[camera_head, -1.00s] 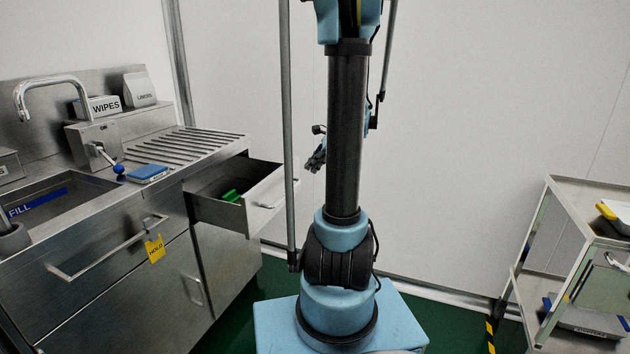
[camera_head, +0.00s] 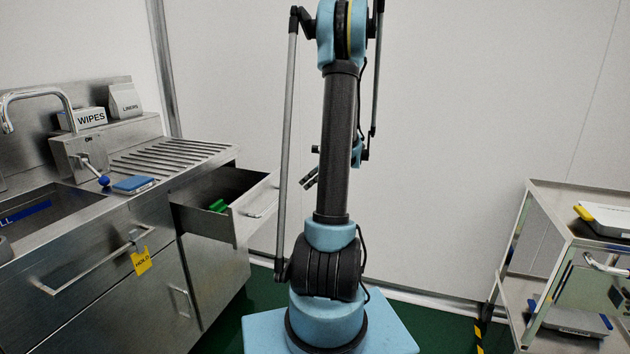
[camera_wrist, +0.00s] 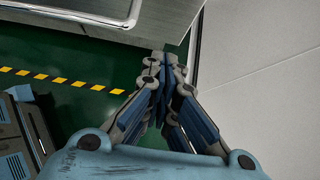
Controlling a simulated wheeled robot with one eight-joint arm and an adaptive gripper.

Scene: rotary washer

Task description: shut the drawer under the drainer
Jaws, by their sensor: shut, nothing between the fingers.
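The drawer (camera_head: 257,208) under the ribbed drainer (camera_head: 170,155) stands pulled out to the right in the head view, with a handle on its pale front and a green item (camera_head: 218,205) inside. My gripper (camera_head: 308,182) is to the right of the drawer front, apart from it in the picture and partly hidden by my arm. In the wrist view my gripper (camera_wrist: 164,75) is shut and empty, fingertips together. Just beyond the tips is a steel panel (camera_wrist: 165,20) with a loop handle, apparently the drawer front. I cannot tell whether the tips touch it.
The sink counter with a tap (camera_head: 40,97), a blue sponge-like block (camera_head: 134,184) and a yellow HOLD tag (camera_head: 141,261) is at left. A steel cart (camera_head: 575,186) stands at right. A pale wall is behind; green floor with striped tape (camera_wrist: 62,80) lies below.

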